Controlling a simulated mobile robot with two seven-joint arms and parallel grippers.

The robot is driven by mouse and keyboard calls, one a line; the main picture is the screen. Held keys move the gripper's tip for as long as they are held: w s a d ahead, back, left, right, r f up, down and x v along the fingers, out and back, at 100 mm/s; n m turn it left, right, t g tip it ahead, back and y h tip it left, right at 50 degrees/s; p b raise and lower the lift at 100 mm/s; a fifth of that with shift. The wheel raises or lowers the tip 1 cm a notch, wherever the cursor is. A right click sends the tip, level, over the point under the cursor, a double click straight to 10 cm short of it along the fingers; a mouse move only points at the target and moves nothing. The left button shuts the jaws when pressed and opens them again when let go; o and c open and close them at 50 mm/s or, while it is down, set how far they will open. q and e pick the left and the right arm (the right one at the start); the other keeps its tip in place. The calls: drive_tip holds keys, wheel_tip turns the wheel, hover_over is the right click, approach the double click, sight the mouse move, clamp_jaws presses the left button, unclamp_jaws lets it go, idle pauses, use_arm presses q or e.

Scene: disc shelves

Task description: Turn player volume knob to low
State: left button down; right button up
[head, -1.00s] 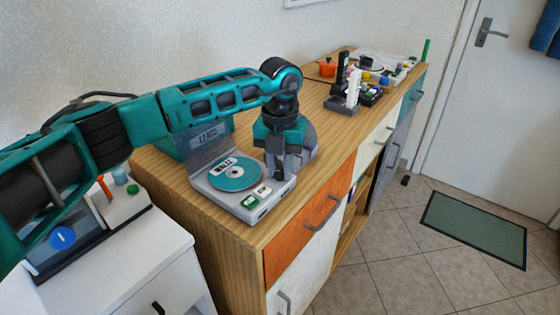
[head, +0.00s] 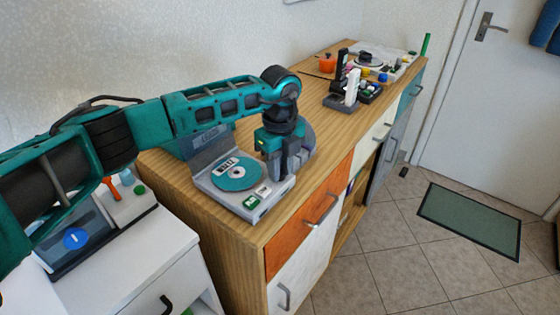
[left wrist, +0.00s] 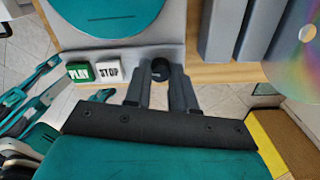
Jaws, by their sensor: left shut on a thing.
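The grey disc player (head: 228,199) stands with its lid up on the near end of the wooden sideboard, a teal disc (head: 237,174) lying in it. In the left wrist view its front edge carries a green PLAY button (left wrist: 80,71), a white STOP button (left wrist: 109,69) and a dark round volume knob (left wrist: 160,69). My left gripper (head: 284,172) reaches down at the player's right front corner. In the left wrist view the left gripper (left wrist: 161,76) is shut on the knob, one finger on each side. The knob's mark is too small to read. My right gripper is not in view.
Grey upright slabs (left wrist: 222,30) and a shiny disc (left wrist: 300,45) stand close beside the player in the left wrist view. Farther along the sideboard (head: 322,170) are a small white-and-black device (head: 352,88) and an orange pot (head: 327,64). A white cabinet (head: 140,262) stands at the left.

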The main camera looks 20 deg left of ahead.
use_arm(q)
drive_tip(key=shift+n+p, duration=1)
drive_tip(key=shift+n, duration=1.2)
drive_tip(key=c, duration=0.9)
unclamp_jaws()
drive_tip(key=shift+c, duration=0.2)
drive_tip(key=shift+r, duration=0.1)
wheel_tip(320, 180, up, 13)
drive_tip(key=shift+d+f, duration=0.1)
drive_tip(key=shift+f, duration=0.1)
